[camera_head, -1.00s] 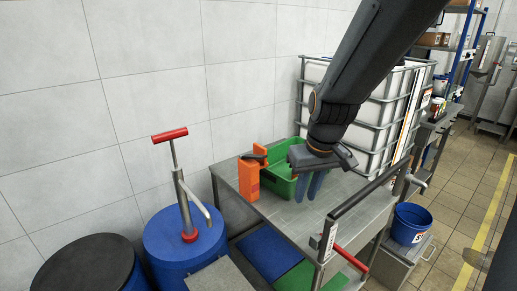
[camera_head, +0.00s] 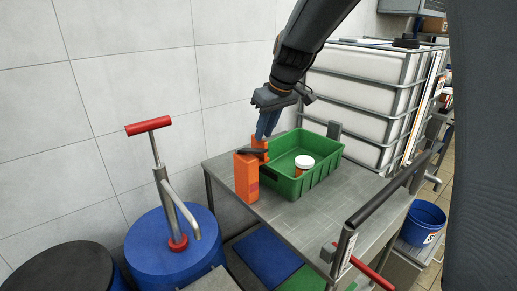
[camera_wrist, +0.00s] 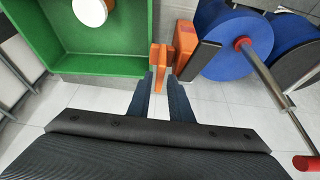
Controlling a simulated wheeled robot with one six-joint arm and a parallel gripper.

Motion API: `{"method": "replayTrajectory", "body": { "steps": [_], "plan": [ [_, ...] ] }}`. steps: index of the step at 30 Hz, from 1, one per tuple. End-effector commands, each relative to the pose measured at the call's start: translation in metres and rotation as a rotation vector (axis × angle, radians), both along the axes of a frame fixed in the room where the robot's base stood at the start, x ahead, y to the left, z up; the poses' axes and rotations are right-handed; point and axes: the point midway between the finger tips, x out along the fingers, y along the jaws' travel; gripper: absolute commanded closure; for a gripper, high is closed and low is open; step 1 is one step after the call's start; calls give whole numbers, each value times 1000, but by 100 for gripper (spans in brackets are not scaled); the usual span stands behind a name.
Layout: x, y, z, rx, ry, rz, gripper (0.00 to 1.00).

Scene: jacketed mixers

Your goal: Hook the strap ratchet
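An orange block-shaped fitting (camera_head: 246,176) stands upright on the metal table, left of the green crate. I take it to be the strap ratchet, though I cannot be sure. A dark bar lies across its top, and a second orange part stands just behind it. My gripper (camera_head: 264,137) points down over this rear part. In the wrist view my gripper (camera_wrist: 161,76) has its two blue-grey fingers apart. A narrow orange part (camera_wrist: 162,54) shows at the gap between the tips, and the orange block (camera_wrist: 185,42) is beyond. I cannot tell whether the fingers touch it. No strap or hook is distinguishable.
The green crate (camera_head: 318,180) holds a white-lidded orange jar (camera_head: 304,162). A blue drum (camera_head: 160,250) with a red-handled pump (camera_head: 148,125) stands left of the table. A caged white tank (camera_head: 365,95) is behind. The table (camera_head: 300,215) is clear in front of the crate.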

Motion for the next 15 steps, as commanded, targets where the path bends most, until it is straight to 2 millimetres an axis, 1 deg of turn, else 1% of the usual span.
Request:
{"method": "replayTrajectory", "body": {
  "steps": [9, 15],
  "plan": [
    [13, 12, -44, -1, 4, 3, 81],
    [20, 16, -61, 0, 1, 1, 81]
  ]
}}
